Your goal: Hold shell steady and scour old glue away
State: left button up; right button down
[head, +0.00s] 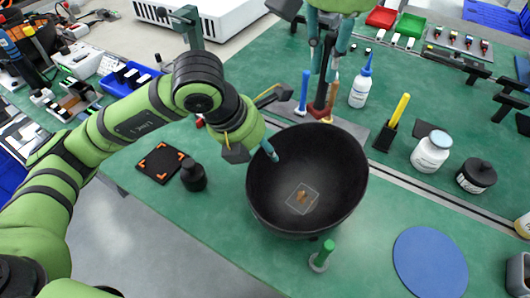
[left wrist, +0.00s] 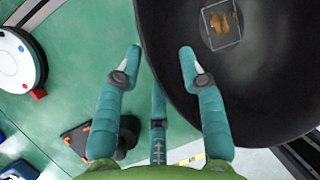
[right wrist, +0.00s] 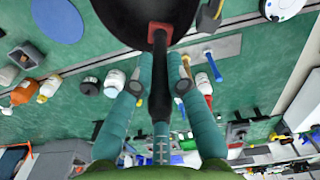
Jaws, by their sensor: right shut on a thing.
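The shell is a wide black bowl (head: 335,175) at the middle of the head view, open side up. A brown glue patch (head: 302,198) lies inside it, within a pale square outline; the left wrist view also shows the patch (left wrist: 222,22). My left gripper (head: 252,150) is at the bowl's left rim. Its fingers (left wrist: 158,65) are apart, one over the bowl's inside and one outside, with nothing gripped.
A blue-handled tool (head: 304,90) and a white bottle (head: 360,92) stand behind the bowl. A yellow-handled tool (head: 398,110) and white jar (head: 431,152) are to its right. A green-topped post (head: 322,256) is in front. A blue disc (head: 430,262) lies at front right.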

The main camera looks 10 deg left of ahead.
aim_at(266, 156)
pick_arm(q)
jog(key=shift+x, duration=1.75)
grip_shut()
